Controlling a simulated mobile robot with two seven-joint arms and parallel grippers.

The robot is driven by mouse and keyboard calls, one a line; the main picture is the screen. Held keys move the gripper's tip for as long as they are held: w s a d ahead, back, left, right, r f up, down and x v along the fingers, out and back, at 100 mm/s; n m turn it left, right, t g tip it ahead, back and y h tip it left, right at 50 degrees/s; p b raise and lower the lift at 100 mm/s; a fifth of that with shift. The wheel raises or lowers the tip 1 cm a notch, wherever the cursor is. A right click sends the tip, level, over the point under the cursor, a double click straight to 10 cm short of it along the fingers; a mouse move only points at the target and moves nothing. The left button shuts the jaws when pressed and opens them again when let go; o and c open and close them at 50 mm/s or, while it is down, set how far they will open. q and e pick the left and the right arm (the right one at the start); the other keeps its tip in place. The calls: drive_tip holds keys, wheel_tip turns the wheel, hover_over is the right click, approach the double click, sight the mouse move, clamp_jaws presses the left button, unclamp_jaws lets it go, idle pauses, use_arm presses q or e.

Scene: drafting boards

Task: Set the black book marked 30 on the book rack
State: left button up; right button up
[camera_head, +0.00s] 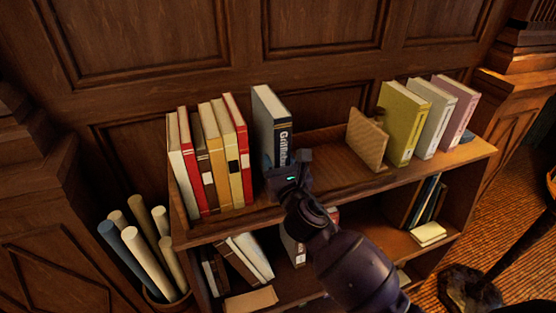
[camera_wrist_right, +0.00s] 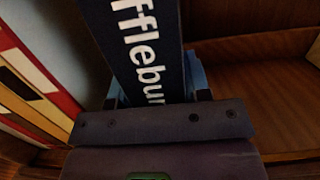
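A black or very dark navy book (camera_head: 270,124) with white lettering on its spine stands upright on the top shelf of the book rack (camera_head: 330,181), right of a row of books. I cannot see a 30 on it. My right gripper (camera_head: 284,168) is at the lower part of its spine. In the right wrist view the dark spine (camera_wrist_right: 145,45) lies between the two blue fingers of my right gripper (camera_wrist_right: 158,92), which look closed against its sides. The book's foot is hidden behind the gripper. My left gripper is not in view.
Red, white and tan books (camera_head: 210,160) stand close on the left. A wooden bookend (camera_head: 366,140) and yellow, grey and mauve books (camera_head: 403,122) stand on the right. The shelf between is bare. Lower shelves hold more books. Rolled papers (camera_head: 148,252) stand at the left.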

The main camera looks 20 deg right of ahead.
drive_tip(key=o, duration=0.4)
drive_tip(key=shift+s+r, duration=0.1)
drive_tip(key=shift+r, duration=0.1)
drive_tip(key=s+f, duration=0.1)
drive_tip(key=s, duration=1)
drive_tip(key=shift+s+d+f+b, duration=0.2)
drive_tip(key=shift+s+f+b, duration=0.2)
drive_tip(key=s+d+f+m+g, duration=0.4)
drive_tip(key=s+f+m, duration=0.3)
drive_tip(key=f+m, duration=0.5)
drive_tip(key=s+d+f+m+g, duration=0.4)
drive_tip(key=f+m, duration=0.7)
drive_tip(key=m, duration=1.2)
drive_tip(key=s+d, duration=0.2)
drive_tip(key=s, duration=0.1)
drive_tip(key=shift+s+d+f+m+h, duration=0.15)
drive_tip(key=shift+s+f+m+h, duration=0.15)
drive_tip(key=shift+s+f+h, duration=0.1)
drive_tip(key=shift+w, duration=0.1)
